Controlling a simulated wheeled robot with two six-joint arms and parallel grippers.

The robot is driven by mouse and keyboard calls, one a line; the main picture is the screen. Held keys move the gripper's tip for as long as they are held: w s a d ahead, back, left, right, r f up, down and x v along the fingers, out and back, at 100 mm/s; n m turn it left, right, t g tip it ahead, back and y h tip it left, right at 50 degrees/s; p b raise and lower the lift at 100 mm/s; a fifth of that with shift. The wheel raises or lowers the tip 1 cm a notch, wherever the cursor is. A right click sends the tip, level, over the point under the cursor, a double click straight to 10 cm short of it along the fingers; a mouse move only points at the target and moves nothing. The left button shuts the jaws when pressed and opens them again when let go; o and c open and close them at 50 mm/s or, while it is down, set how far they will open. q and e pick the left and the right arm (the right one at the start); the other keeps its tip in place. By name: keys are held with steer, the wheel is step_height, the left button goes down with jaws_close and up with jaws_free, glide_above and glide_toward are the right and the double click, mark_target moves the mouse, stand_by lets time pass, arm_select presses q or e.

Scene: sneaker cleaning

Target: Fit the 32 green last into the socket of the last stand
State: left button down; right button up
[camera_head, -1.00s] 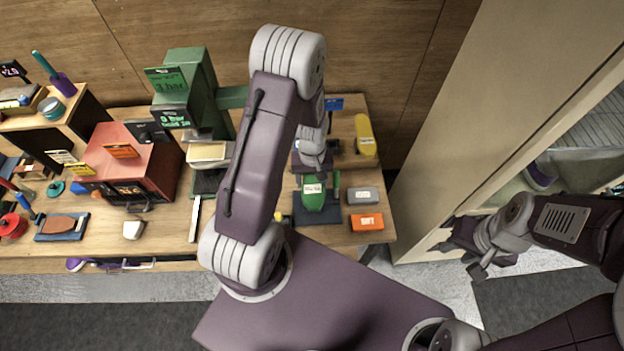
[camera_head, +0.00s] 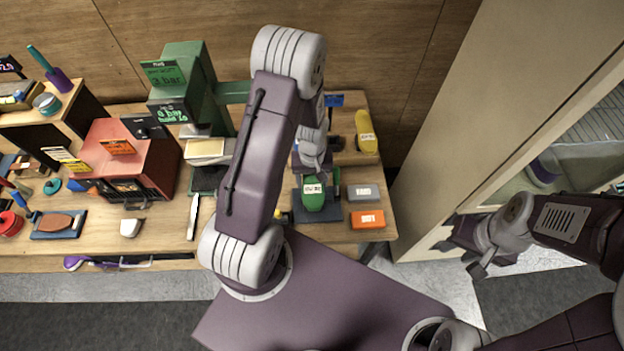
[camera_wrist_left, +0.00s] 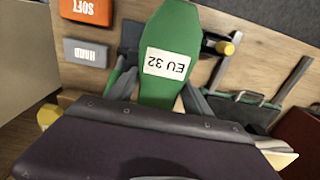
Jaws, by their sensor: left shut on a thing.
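The green last (camera_head: 313,194) has a white label, which reads EU 32 in the left wrist view (camera_wrist_left: 170,45). It is over the dark base of the last stand (camera_head: 297,207) at the right of the bench. My left gripper (camera_head: 312,165) is above the bench, shut on the last; my arm hides part of it in the head view. The socket is hidden, so I cannot tell whether the last is seated in it. My right gripper (camera_head: 462,252) is off to the right near the tall cabinet, away from the bench; its jaws are not clear.
A grey HARD block (camera_head: 364,192) and an orange SOFT block (camera_head: 367,219) lie right of the stand. A yellow object (camera_head: 366,133) lies behind them. A green press (camera_head: 185,85) and a red box (camera_head: 130,160) stand to the left. The bench front edge is close.

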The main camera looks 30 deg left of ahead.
arm_select(q)
steer(key=shift+f+b, duration=0.9)
steer(key=shift+f, duration=0.25)
steer(key=shift+c, duration=1.6)
jaws_free()
steer(key=shift+r, duration=0.1)
step_height(320, 180, up, 9)
steer(key=shift+f+b, duration=0.1)
steer(key=shift+b, duration=0.65)
